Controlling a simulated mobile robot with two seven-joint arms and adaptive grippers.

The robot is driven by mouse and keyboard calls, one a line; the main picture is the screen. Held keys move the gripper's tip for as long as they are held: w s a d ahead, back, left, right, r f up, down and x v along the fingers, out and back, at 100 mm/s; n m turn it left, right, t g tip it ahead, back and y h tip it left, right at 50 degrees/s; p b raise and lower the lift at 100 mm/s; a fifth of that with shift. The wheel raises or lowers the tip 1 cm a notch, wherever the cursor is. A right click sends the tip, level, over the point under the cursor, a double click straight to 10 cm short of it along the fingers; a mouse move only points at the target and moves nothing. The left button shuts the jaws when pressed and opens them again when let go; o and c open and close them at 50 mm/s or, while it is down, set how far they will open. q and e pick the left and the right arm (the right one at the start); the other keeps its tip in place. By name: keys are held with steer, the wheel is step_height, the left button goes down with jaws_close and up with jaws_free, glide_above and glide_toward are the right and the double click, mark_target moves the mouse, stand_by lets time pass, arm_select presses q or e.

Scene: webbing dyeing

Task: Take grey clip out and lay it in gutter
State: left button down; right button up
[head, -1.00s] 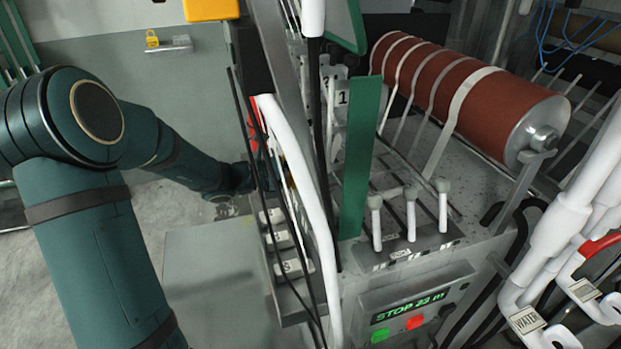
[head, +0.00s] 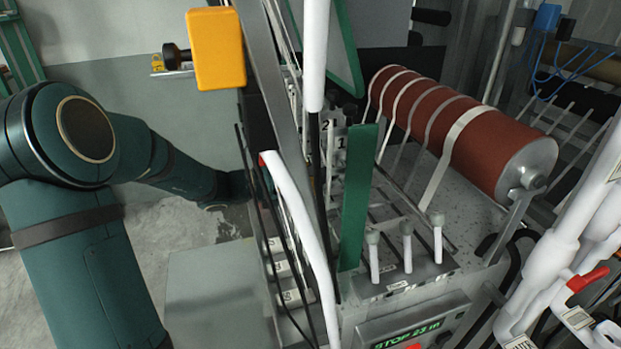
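I cannot make out a grey clip in the head view. No gutter can be told for certain; a narrow metal tray (head: 300,325) with several pale labelled blocks (head: 282,268) runs along the left side of the machine. My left arm reaches in from the left, and its far end goes behind the dark rods and the white tube (head: 297,215). Its gripper is hidden there, so its fingers and anything in them do not show. My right gripper is not in the picture.
White webbing strips run over a red-brown roller (head: 455,130). A green upright plate (head: 358,200), white levers (head: 407,250) and a yellow box (head: 216,48) stand nearby. White pipes with a red handle (head: 587,279) crowd the right. Floor at left (head: 185,240) is clear.

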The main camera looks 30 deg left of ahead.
arm_select(q)
steer(key=shift+v, duration=1.8)
step_height(320, 180, down, 5)
steer(key=s+a+b, duration=0.2)
steer(key=s, duration=0.1)
steer(key=shift+a+f+b, duration=0.15)
steer(key=shift+a+b, duration=0.1)
steer(key=shift+b, duration=0.05)
